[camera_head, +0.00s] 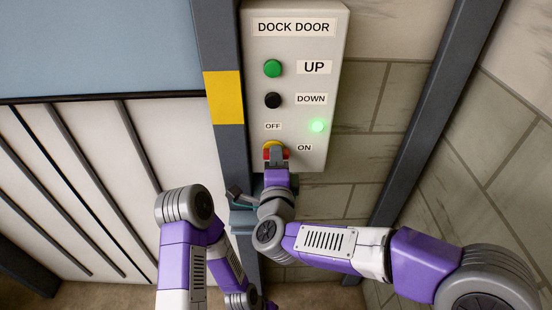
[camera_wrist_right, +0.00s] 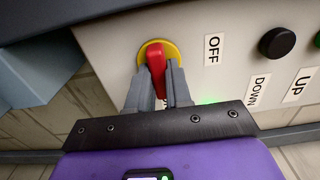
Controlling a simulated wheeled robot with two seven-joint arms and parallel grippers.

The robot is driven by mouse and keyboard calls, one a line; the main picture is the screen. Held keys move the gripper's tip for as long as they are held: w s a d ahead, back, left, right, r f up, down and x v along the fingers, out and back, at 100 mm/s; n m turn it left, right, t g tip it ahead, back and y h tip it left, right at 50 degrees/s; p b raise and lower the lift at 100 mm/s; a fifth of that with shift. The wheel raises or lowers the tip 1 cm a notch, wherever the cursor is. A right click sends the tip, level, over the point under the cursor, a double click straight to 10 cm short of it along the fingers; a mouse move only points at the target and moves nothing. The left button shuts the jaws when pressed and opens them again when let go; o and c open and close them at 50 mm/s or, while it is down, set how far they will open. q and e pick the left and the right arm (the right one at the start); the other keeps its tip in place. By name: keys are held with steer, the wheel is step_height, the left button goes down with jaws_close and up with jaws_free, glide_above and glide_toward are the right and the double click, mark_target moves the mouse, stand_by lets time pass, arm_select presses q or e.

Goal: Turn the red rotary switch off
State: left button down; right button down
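The red rotary switch (camera_head: 267,153) sits on a yellow ring low on the grey dock door panel (camera_head: 325,60), with OFF above it and ON to its right. In the right wrist view, the red handle (camera_wrist_right: 157,60) runs between the two grey fingers of my right gripper (camera_wrist_right: 158,90). The fingers lie close against both sides of the handle and look shut on it. They hide part of the handle and most of a label behind them. My left arm is folded at the lower middle of the head view; its gripper is not in view.
A green button (camera_head: 272,68) marked UP and a black button (camera_head: 273,100) marked DOWN sit above the switch. A green lamp (camera_head: 317,126) is lit. A dark post (camera_head: 215,45) with a yellow band stands left of the panel, beside the white ribbed door (camera_head: 80,160).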

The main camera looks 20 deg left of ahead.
steer(key=shift+n, duration=0.3)
steer(key=n+p, duration=0.2)
steer(key=n, duration=0.3)
steer(key=n+p, duration=0.2)
steer(key=n, duration=0.4)
steer(key=n+p, duration=0.2)
steer(key=n, duration=0.4)
steer(key=shift+s+a+r, duration=0.1)
steer(key=shift+a+r, duration=0.2)
steer(key=shift+n, duration=0.3)
stand_by(0.3)
steer(key=c, duration=1)
jaws_free()
steer(key=shift+c, duration=0.2)
